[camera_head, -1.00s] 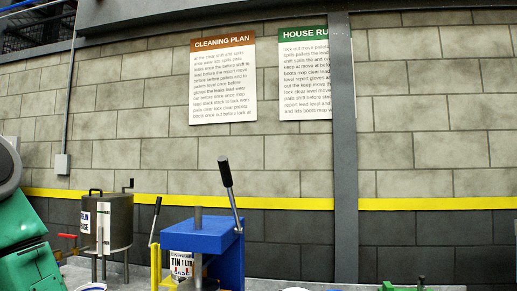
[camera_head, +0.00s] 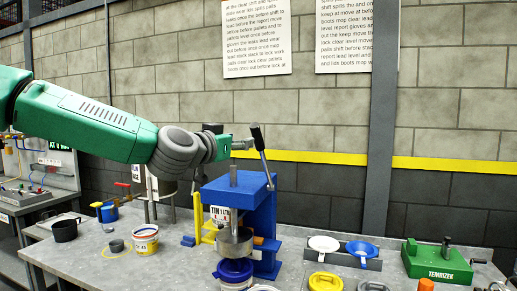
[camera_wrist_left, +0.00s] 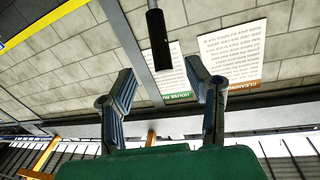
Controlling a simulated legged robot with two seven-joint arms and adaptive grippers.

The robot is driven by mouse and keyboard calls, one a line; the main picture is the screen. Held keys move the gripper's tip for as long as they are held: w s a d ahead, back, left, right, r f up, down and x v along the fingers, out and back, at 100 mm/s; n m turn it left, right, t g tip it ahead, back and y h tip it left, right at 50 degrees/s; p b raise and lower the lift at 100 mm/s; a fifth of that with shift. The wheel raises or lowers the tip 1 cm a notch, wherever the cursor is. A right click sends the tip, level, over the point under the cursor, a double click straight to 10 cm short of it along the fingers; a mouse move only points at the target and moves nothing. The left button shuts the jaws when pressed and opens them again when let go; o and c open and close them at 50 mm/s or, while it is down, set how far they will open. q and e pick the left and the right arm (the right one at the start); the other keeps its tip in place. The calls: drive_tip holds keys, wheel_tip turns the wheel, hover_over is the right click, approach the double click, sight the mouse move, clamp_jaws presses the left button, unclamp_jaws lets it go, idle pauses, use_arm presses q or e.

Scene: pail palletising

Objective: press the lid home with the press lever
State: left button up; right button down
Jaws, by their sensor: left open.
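The press lever (camera_head: 258,138) has a black grip and stands raised, tilted slightly left, on the blue press (camera_head: 262,205). The press's round metal plate (camera_head: 233,244) is above a pail with a dark blue lid (camera_head: 234,269). From this angle I cannot tell whether the plate touches the lid or how the lid is seated. My left gripper (camera_head: 240,145) is beside the lever, just left of its grip. In the left wrist view its two fingers (camera_wrist_left: 158,66) are spread, with the black lever grip (camera_wrist_left: 158,38) reaching between their tips. My right gripper is not in view.
On the grey bench (camera_head: 165,262), a white pail (camera_head: 145,240) and a black pot (camera_head: 65,231) stand left. White and blue funnels (camera_head: 340,250), a yellow lid (camera_head: 326,282) and a green device (camera_head: 437,262) are right. A metal tank stands behind my left arm.

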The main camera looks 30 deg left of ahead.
sight(255, 137)
use_arm(q)
drive_tip(key=w, duration=0.9)
drive_tip(key=shift+a, duration=0.35)
drive_tip(key=shift+w+a+p, duration=0.2)
drive_tip(key=shift+w+p, duration=0.15)
drive_tip(key=shift+w, duration=0.25)
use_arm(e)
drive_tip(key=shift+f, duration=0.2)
use_arm(q)
drive_tip(key=shift+d, duration=0.2)
clamp_jaws()
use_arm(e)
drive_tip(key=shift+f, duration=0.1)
